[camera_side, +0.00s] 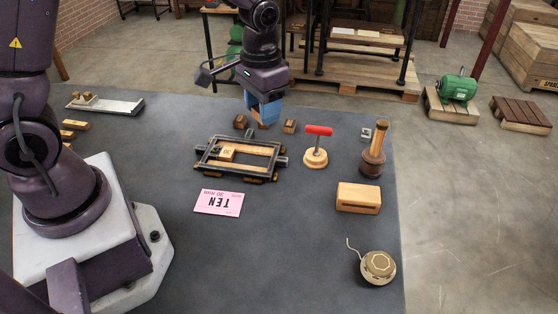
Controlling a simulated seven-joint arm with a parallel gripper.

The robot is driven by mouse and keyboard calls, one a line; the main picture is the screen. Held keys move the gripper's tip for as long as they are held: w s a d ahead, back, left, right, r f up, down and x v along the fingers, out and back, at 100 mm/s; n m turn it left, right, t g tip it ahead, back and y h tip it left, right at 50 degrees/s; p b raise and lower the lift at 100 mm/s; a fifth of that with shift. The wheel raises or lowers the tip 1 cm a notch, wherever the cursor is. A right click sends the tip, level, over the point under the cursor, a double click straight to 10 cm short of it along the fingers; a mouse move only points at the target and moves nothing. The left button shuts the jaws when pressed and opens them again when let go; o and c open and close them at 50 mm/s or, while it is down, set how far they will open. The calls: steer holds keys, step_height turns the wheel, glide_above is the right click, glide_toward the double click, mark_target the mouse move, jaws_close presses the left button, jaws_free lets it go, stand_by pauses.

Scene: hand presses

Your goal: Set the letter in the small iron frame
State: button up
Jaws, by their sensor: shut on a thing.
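The small iron frame (277,160) lies flat on the dark table, with light wooden strips inside. One wooden block with a dark mark (227,153) sits in its left part. My gripper (263,119), with blue fingers, points down behind the frame, at the row of small wooden letter blocks. It is shut on the middle letter block (263,125), which is mostly hidden by the fingers. I cannot tell whether that block touches the table. A second letter block (240,121) stands to the left, and a third (289,126) to the right. Their letter faces are too small to read.
A pink printed card (219,202) lies in front of the frame. To the right are a red-handled tool (317,147), a wooden-handled stamp (373,152), a slotted wooden block (358,198) and a round tin (378,266). A metal tray (105,104) lies far left. The front middle is clear.

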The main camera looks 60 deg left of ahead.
steer(key=shift+a+r, duration=0.15)
steer(key=shift+a, duration=0.1)
steer(key=s+a+f+m, duration=0.3)
steer(key=s+m, duration=0.1)
steer(key=s, duration=0.3)
steer(key=s+a+f+m, duration=0.3)
steer(key=s+m, duration=0.1)
steer(key=s, duration=0.3)
steer(key=m, duration=0.1)
glide_above(239, 159)
steer(key=f, duration=0.9)
steer(key=shift+s+d, duration=0.1)
steer(key=shift+s, duration=0.2)
steer(key=f, duration=0.3)
steer(key=shift+w+f, duration=0.25)
steer(key=shift+w, duration=0.1)
steer(key=shift+f, duration=0.3)
steer(key=shift+c, duration=0.3)
